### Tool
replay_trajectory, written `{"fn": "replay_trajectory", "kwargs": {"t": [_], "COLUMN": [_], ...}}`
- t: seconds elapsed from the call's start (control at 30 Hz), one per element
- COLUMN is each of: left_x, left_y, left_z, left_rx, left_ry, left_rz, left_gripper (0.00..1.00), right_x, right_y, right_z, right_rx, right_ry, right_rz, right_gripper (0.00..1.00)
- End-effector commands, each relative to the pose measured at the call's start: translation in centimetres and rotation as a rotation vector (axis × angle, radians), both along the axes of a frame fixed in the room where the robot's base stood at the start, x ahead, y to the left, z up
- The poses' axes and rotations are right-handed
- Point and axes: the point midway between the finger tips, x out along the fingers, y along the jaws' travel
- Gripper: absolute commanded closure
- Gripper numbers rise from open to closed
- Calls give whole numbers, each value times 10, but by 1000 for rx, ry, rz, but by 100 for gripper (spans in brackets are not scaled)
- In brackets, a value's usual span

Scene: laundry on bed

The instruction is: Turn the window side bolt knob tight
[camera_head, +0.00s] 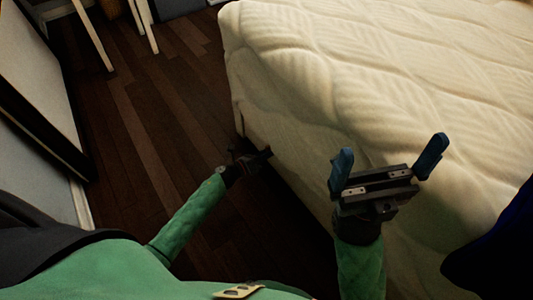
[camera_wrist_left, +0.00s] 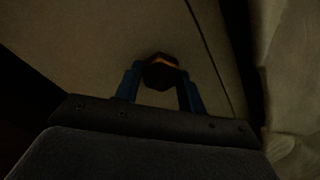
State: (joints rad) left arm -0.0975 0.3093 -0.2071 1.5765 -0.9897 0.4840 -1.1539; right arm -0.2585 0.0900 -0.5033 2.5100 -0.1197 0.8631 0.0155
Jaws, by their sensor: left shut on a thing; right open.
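The bolt knob (camera_wrist_left: 160,72) is dark and faceted with an orange band, against a pale surface in the left wrist view. My left gripper (camera_wrist_left: 160,82) is shut on it, one blue finger on each side. In the head view my left gripper (camera_head: 258,154) is low beside the bed's side, and the knob there is hidden or too dark to make out. My right gripper (camera_head: 390,156) is open and empty, its blue fingers wide apart, above the side of the mattress.
A cream quilted mattress (camera_head: 390,70) fills the right side of the head view. Dark wood floor (camera_head: 140,130) lies clear to the left of the bed. Pale furniture legs (camera_head: 147,25) stand at the upper left. A dark blue item (camera_head: 500,250) is at the lower right.

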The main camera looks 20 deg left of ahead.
Motion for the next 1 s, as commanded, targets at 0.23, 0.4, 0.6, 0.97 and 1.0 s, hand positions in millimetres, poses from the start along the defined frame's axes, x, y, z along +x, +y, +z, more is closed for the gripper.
{"fn": "replay_trajectory", "kwargs": {"t": [0.23,0.4,0.6,0.97,1.0], "left_x": [-1,-1,-6,-48,-52], "left_y": [-1,0,4,36,38], "left_z": [-2,-1,0,0,-1], "left_rx": [-1,0,-1,0,0], "left_ry": [2,1,2,3,3], "left_rz": [-1,-1,0,0,-1], "left_gripper": [40,40,40,40,40], "right_x": [0,0,0,-1,-1], "right_y": [0,0,0,-3,-3], "right_z": [1,1,2,14,15], "right_rx": [10,12,7,15,19], "right_ry": [4,5,4,-2,-4], "right_rz": [-2,-2,1,10,10], "right_gripper": [0,0,0,0,0]}}
